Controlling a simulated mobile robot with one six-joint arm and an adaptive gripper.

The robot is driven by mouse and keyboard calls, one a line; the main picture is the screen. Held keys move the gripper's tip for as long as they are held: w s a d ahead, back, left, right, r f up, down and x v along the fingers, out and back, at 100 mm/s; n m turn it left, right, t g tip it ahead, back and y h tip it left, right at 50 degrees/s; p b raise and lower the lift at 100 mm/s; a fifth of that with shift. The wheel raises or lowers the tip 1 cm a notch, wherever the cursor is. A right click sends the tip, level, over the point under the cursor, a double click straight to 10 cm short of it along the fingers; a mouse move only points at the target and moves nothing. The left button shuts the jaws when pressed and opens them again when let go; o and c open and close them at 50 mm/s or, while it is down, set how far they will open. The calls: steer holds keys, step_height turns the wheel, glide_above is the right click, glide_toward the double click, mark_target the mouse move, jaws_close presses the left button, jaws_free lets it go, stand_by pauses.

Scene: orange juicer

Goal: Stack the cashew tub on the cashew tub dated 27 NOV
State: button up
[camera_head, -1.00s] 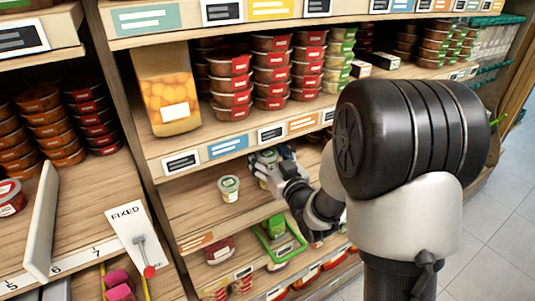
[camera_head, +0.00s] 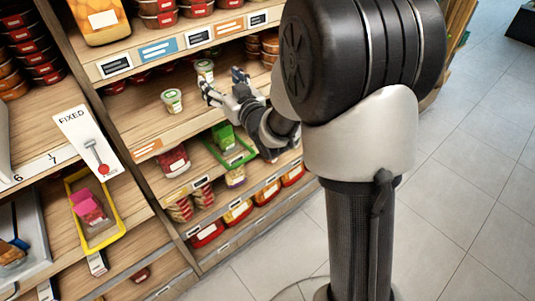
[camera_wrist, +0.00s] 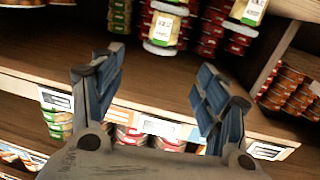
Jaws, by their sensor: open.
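Two small pale tubs with greenish lids stand apart on the middle shelf in the head view: a nearer one (camera_head: 172,101) and one farther along (camera_head: 205,70). In the wrist view, two pale tubs with printed labels show at the top, one near the middle (camera_wrist: 164,24) and one to the right (camera_wrist: 246,11), cut by the frame edge. I cannot read which is dated 27 NOV. My gripper (camera_head: 224,86) is open and empty, just in front of the farther tub. Its two spread fingers (camera_wrist: 155,92) show in the wrist view with nothing between them.
The shelf above, with price tags (camera_head: 158,49), overhangs the tubs. A green-framed basket (camera_head: 230,150) and packed tubs sit on shelves below. A divider with a FIXED sign (camera_head: 88,143) and a yellow tray (camera_head: 95,215) are at left. Open floor (camera_head: 475,190) lies right.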

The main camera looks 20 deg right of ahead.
steer(key=s+f+m+g+h, duration=0.1)
steer(key=s+g, duration=0.5)
steer(key=s, duration=1.3)
steer(key=s+d+f+m+g+h, duration=0.1)
steer(key=s+g, duration=0.5)
steer(key=s, duration=1.4)
steer(key=shift+s+g+h, duration=0.15)
steer(key=shift+g+h, duration=0.25)
steer(key=shift+h, duration=0.3)
